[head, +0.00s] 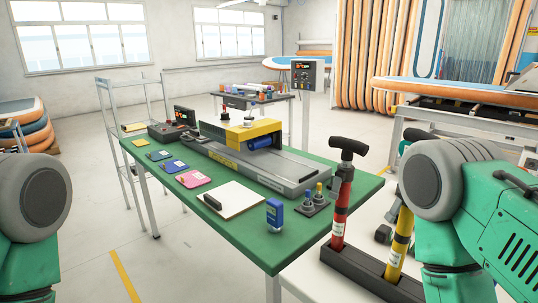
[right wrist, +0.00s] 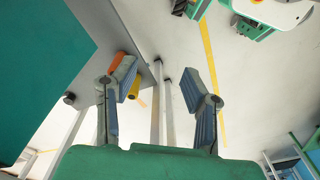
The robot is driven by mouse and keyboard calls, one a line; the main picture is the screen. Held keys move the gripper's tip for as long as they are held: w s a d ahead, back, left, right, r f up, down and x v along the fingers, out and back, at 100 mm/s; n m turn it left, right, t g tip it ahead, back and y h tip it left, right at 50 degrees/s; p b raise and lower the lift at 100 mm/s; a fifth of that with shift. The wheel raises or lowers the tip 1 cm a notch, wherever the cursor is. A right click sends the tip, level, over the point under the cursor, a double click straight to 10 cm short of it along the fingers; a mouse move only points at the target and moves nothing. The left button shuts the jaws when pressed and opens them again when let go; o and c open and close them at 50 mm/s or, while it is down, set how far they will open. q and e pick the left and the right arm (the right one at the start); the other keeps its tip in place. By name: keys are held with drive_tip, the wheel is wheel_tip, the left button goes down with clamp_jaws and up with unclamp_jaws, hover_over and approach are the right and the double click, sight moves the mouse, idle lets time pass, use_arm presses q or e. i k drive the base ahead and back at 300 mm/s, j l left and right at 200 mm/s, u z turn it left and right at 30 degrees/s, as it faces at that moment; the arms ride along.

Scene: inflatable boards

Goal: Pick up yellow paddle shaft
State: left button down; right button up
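The yellow paddle shaft (head: 400,240) stands upright in a dark rack (head: 370,279) at the right front in the head view. It has dark bands, and my right arm covers its upper part. A red shaft (head: 342,205) with a black T-handle stands in the same rack, to its left. My right gripper (right wrist: 157,68) is open and empty in the right wrist view. A yellow cylinder end (right wrist: 134,88) and an orange one (right wrist: 118,61) show beside its left finger; I cannot tell whether they are the shafts. My left gripper is out of view.
A green-topped table (head: 255,236) holds a grey machine with a yellow block (head: 240,132), coloured cards, a clipboard (head: 235,199) and a blue device (head: 275,213). A metal shelf stands behind it at left. Open floor lies at the left.

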sight(406, 221)
drive_tip(key=z, duration=1.1)
